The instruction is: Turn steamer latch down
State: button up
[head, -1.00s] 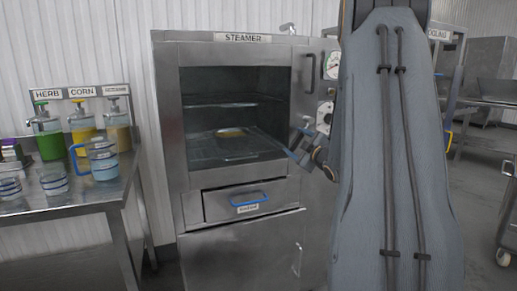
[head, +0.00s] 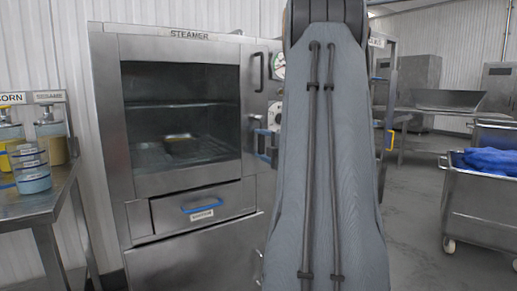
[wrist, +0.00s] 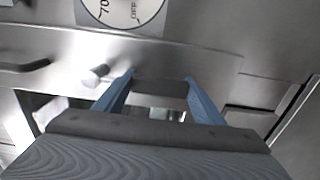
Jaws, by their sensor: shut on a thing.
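The steel steamer (head: 115,150) stands in the middle left of the head view, its windowed door looking closed. A vertical handle (head: 257,72) is on the right of its front. My gripper (head: 263,143) is at the steamer's right front, below the gauges and partly hidden by my arm. In the wrist view, the blue fingers of my gripper (wrist: 160,77) are on either side of a dark grey bar (wrist: 160,92), which appears to be the latch. The gripper is shut on it. The bar's exact tilt is hard to tell.
A round gauge (head: 278,66) and a lower dial (head: 275,114) are beside the handle. A drawer with a blue handle (head: 202,204) is below the window. A table with bottles (head: 50,195) is at left. A cart with blue cloth (head: 490,195) is at right, with open floor before it.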

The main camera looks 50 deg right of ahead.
jog(key=shift+s+d, duration=0.1)
jog(key=shift+d, duration=0.05)
jog(key=o, duration=1.5)
jog(key=shift+d, duration=0.1)
jog(key=shift+v, duration=3.9)
jog(key=shift+a, duration=0.2)
